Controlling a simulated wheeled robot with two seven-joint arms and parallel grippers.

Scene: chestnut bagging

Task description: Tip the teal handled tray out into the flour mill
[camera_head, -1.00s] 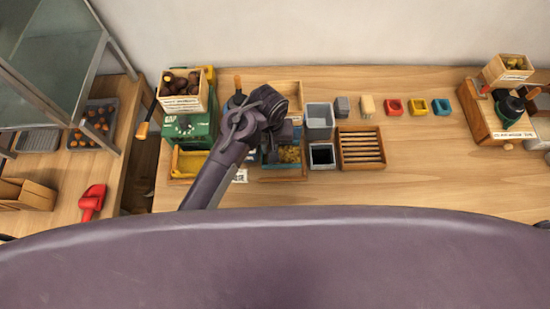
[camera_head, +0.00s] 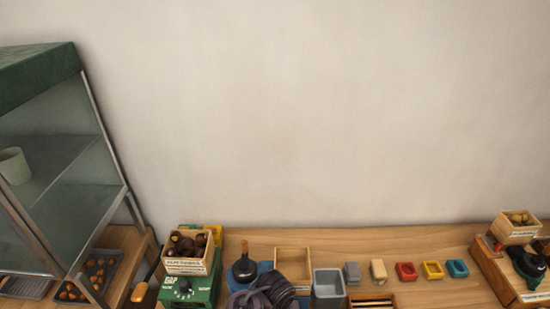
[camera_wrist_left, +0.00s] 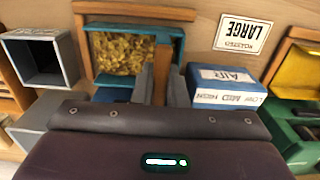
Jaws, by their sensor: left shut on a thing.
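The teal tray (camera_wrist_left: 181,42) shows in the left wrist view, filled with yellow pieces. It sits within a wooden-edged frame. Its brown upright handle (camera_wrist_left: 161,75) stands between the grey fingers of my left gripper (camera_wrist_left: 162,84), which is shut on it. In the head view only the dark top of my left gripper (camera_head: 265,292) shows at the bottom edge; the tray is out of sight there. At the far right, a wooden machine (camera_head: 497,272) with a small hopper (camera_head: 515,226) of yellow pieces may be the flour mill; I cannot read its label. My right gripper is not in view.
A green machine (camera_head: 190,288) with a chestnut-filled hopper stands left of my gripper. A blue and white box (camera_wrist_left: 228,87) is close beside my fingers. A grey bin (camera_head: 328,286) and small coloured trays (camera_head: 432,270) line the table rightward. A glass-sided cabinet (camera_head: 60,180) stands left.

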